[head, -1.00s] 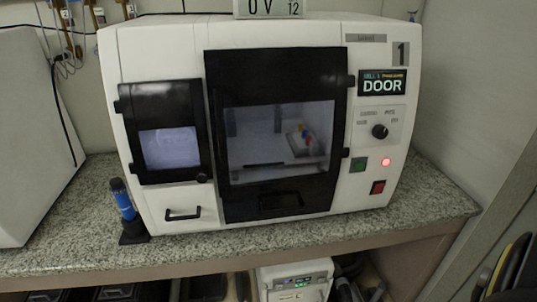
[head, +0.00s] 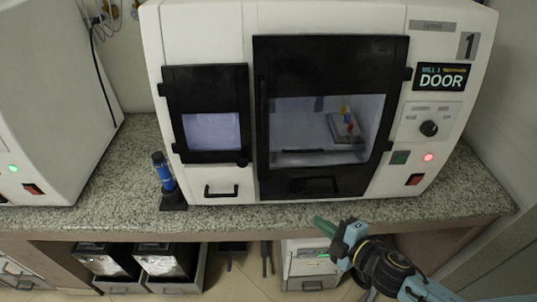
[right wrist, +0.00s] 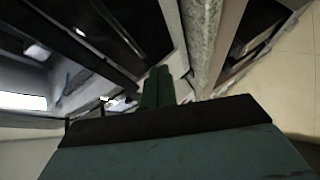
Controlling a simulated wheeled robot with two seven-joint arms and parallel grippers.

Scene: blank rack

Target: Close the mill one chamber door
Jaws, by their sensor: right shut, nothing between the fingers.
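The mill one (head: 205,50) is a white cabinet on the counter, marked "1", with a small display reading "DOOR" (head: 441,77). Its large black-framed chamber door (head: 330,70) has a window, a vertical handle at left and hinges at right. It covers the opening; whether it is fully shut or slightly ajar, I cannot tell. Through the window a small fixture with coloured parts (head: 345,124) shows. My right gripper (head: 322,224) is shut and empty, below and in front of the door, near the counter edge. Its green fingers show in the right wrist view (right wrist: 158,88). My left gripper is not in view.
A smaller black-framed door (head: 209,90) is to the left of the chamber door. A blue bottle (head: 164,178) stands in a black holder at the mill's left. Another white machine (head: 45,100) stands further left. Bins (head: 175,288) sit below the granite counter (head: 110,170).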

